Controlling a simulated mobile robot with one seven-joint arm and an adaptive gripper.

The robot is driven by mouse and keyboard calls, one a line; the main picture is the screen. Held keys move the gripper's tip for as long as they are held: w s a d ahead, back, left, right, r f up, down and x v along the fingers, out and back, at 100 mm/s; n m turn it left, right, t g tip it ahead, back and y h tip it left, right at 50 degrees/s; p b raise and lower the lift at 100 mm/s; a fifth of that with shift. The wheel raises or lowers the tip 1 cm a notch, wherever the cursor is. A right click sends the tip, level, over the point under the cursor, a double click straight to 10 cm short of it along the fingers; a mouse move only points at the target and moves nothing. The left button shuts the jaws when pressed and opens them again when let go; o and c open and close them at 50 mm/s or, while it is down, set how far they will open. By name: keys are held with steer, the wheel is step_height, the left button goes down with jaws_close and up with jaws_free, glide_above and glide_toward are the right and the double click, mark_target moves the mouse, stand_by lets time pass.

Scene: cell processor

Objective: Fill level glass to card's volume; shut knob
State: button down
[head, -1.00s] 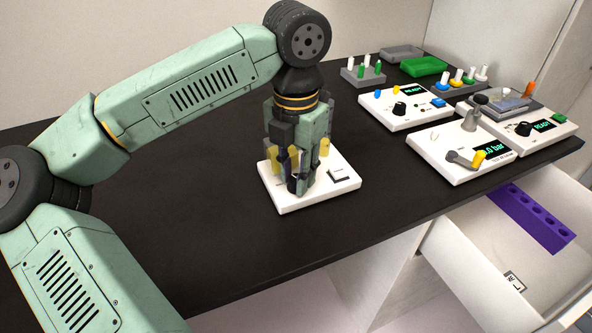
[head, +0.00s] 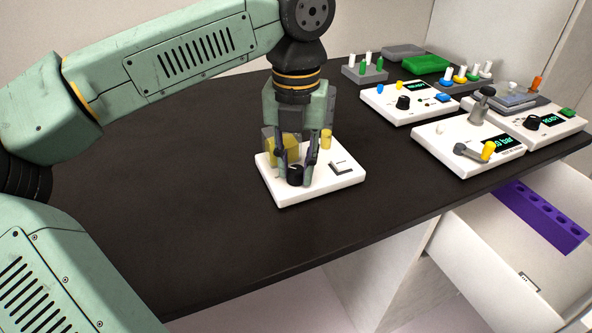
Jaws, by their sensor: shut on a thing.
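A white unit (head: 318,185) stands on the dark bench. A black knob (head: 295,176) is at its front left. My gripper (head: 297,166) points down and is shut on this knob. A yellow block-like vessel (head: 284,150) is behind the fingers, partly hidden by them. A short yellow cylinder (head: 326,140) stands at the back of the unit; it may be the level glass, but its fill line is too small to read. A small white card (head: 341,165) with unreadable print lies on the unit's right side.
To the right are other white units, one with a READY display (head: 415,87) and one with a grey lever (head: 470,152). A green tray (head: 427,64) is at the back. An open drawer holds a purple rack (head: 540,217). The bench front and left are clear.

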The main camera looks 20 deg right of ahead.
mark_target(297, 169)
steer(key=c, duration=1.6)
jaws_free()
step_height(297, 169, up, 12)
steer(key=shift+s, duration=0.1)
